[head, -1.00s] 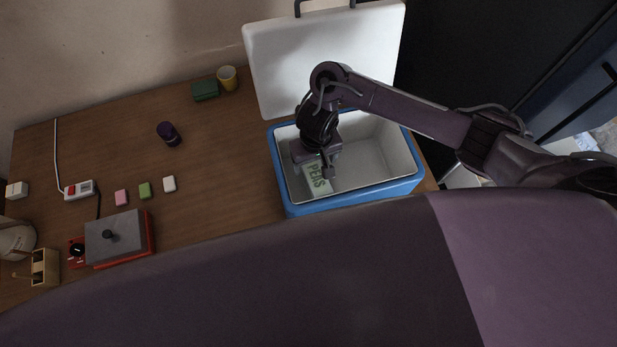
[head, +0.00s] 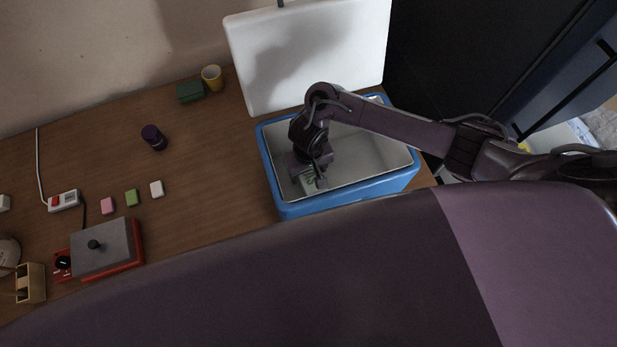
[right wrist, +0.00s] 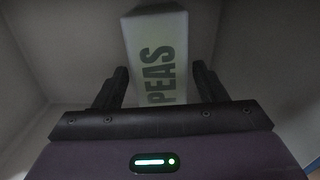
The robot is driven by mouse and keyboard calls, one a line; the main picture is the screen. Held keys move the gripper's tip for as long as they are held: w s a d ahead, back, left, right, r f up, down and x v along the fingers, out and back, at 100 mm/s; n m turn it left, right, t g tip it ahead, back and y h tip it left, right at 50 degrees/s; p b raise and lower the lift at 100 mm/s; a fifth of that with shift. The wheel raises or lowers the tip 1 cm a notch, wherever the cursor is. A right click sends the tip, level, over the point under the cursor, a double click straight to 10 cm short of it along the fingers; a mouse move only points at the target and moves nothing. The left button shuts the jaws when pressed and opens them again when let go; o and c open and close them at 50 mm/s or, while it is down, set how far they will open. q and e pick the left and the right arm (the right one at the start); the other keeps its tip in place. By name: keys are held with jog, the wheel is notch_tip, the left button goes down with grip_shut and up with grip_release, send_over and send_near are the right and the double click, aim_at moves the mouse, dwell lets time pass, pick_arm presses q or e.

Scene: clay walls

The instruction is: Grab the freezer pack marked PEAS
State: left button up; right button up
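The freezer pack marked PEAS (head: 309,184) is pale with green lettering. It is inside the blue cooler (head: 345,197), toward its left front, partly hidden by my right gripper (head: 311,174). In the right wrist view the pack (right wrist: 158,45) lies between the two dark fingers of my right gripper (right wrist: 160,80). The fingers stand apart, with a small gap showing on each side of the pack, so the gripper is open. The near end of the pack is hidden behind the gripper body. My left gripper is not in view.
The cooler's white lid (head: 310,58) stands open behind it. The cooler's walls surround my right gripper. On the wooden table (head: 205,215) to the left are a yellow cup (head: 212,77), a green box (head: 190,91), a dark purple cylinder (head: 154,138) and a red-based hotplate (head: 105,250).

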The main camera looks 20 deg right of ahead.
jog(key=c, duration=1.2)
jog(key=shift+c, duration=0.6)
jog(key=shift+w+r, duration=0.1)
jog(key=shift+r, duration=0.05)
